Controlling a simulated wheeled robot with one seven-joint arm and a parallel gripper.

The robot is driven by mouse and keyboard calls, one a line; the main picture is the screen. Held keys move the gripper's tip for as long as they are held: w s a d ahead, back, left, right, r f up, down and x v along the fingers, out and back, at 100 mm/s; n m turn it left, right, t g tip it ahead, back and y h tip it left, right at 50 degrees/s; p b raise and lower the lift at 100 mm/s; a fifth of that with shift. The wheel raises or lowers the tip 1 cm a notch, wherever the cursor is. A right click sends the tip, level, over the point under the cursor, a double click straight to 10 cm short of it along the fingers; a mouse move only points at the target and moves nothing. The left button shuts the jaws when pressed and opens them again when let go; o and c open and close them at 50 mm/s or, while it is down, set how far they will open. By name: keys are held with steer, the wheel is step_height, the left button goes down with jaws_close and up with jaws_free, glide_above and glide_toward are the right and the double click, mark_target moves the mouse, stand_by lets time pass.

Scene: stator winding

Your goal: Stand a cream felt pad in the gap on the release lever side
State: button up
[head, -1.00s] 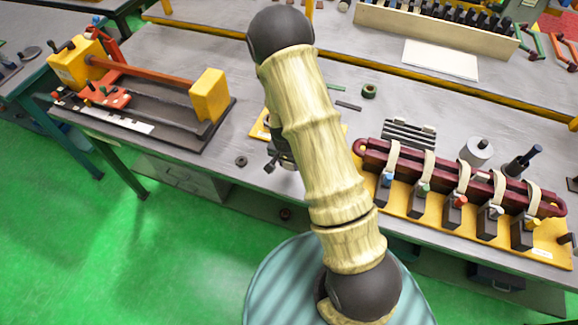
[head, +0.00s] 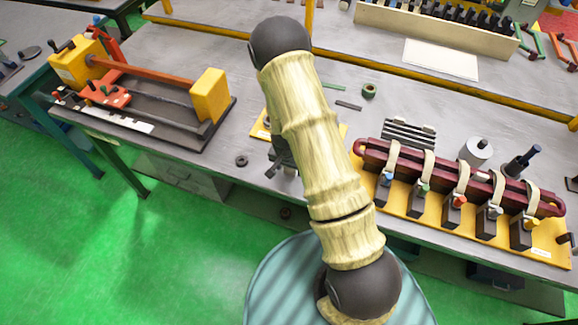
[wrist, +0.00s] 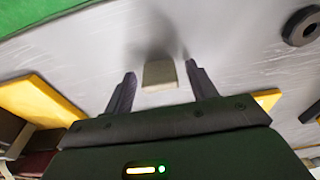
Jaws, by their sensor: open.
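A cream felt pad (wrist: 160,73) shows in the wrist view as a small pale block over the grey bench top. My gripper (wrist: 161,76) is open, with one dark finger on each side of the pad. A narrow space shows between the pad and each finger, so the pad does not look gripped. In the head view my arm hides the pad and most of my gripper (head: 283,162); only a dark part shows left of the arm. I cannot tell which gap lies on the release lever side.
A yellow board (head: 400,203) with a dark red banded coil (head: 450,180) and several clamps lies to the right. A yellow-ended fixture (head: 208,95) stands at the left. A black ring (head: 241,160) lies near the bench's front edge; it also shows in the wrist view (wrist: 302,27).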

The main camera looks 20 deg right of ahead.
steer(key=shift+r, duration=0.15)
step_height(320, 180, up, 12)
steer(key=s+a+b, duration=0.1)
steer(key=b, duration=0.1)
steer(key=shift+s, duration=0.25)
stand_by(0.6)
steer(key=s+d+r+n+t+y, duration=0.1)
steer(key=s+r+n, duration=0.6)
steer(key=s+r, duration=0.5)
steer(key=shift+s+r, duration=0.3)
steer(key=shift+s, duration=0.15)
steer(key=shift+c, duration=0.5)
